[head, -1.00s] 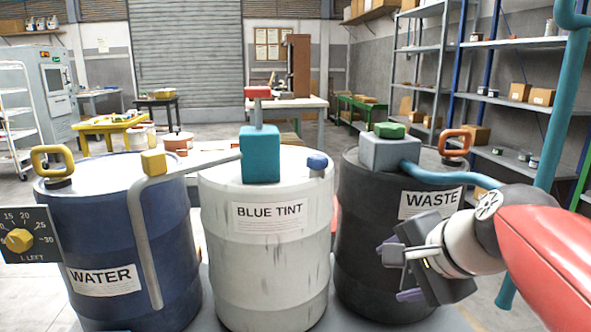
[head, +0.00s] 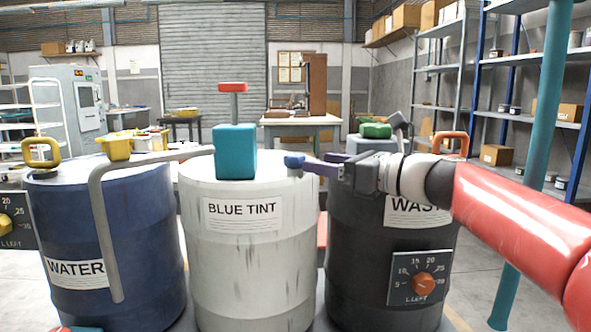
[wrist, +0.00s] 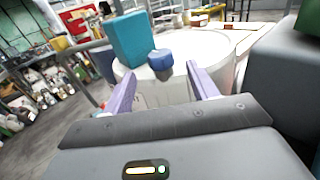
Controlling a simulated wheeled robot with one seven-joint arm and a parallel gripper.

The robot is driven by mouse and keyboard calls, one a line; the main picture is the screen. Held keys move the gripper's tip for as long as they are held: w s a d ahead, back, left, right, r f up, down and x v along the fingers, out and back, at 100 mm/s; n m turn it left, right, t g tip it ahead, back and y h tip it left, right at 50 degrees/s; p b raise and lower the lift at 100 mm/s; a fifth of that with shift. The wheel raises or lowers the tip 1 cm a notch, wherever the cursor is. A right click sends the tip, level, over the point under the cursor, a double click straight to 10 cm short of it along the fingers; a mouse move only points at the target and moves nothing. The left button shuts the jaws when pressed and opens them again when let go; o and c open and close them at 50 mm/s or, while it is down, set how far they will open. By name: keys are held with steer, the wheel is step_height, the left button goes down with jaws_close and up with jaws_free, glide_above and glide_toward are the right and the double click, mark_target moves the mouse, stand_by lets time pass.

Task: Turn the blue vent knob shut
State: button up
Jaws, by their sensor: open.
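The blue vent knob (head: 294,161) stands on the right side of the top of the white BLUE TINT drum (head: 240,265). In the wrist view the knob (wrist: 161,63) is centred between and just ahead of the two purple fingertips. My gripper (head: 310,167) reaches in from the right, level with the knob, its fingers open and pointing at it. In the wrist view my gripper (wrist: 162,70) shows clear gaps on both sides of the knob. I cannot tell whether a finger touches it; the head view hides part of it behind the fingertips.
A teal block (head: 235,152) with a red-topped stem (head: 232,88) stands beside the knob on the left. A grey pipe (head: 105,225) runs to the blue WATER drum (head: 110,245). The black WASTE drum (head: 350,250), with a dial (head: 423,285), stands under my arm.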

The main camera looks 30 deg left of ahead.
mark_target(295, 155)
steer(key=a, duration=0.2)
steer(key=a+p, duration=0.1)
steer(key=a, duration=0.1)
steer(key=w+a, duration=0.1)
steer(key=a, duration=0.1)
steer(key=shift+w+a+f+p, duration=0.15)
steer(key=shift+a+p, duration=0.2)
steer(key=shift+a, duration=0.35)
steer(key=shift+c, duration=0.3)
steer(key=c, duration=0.9)
steer(key=shift+c, duration=0.2)
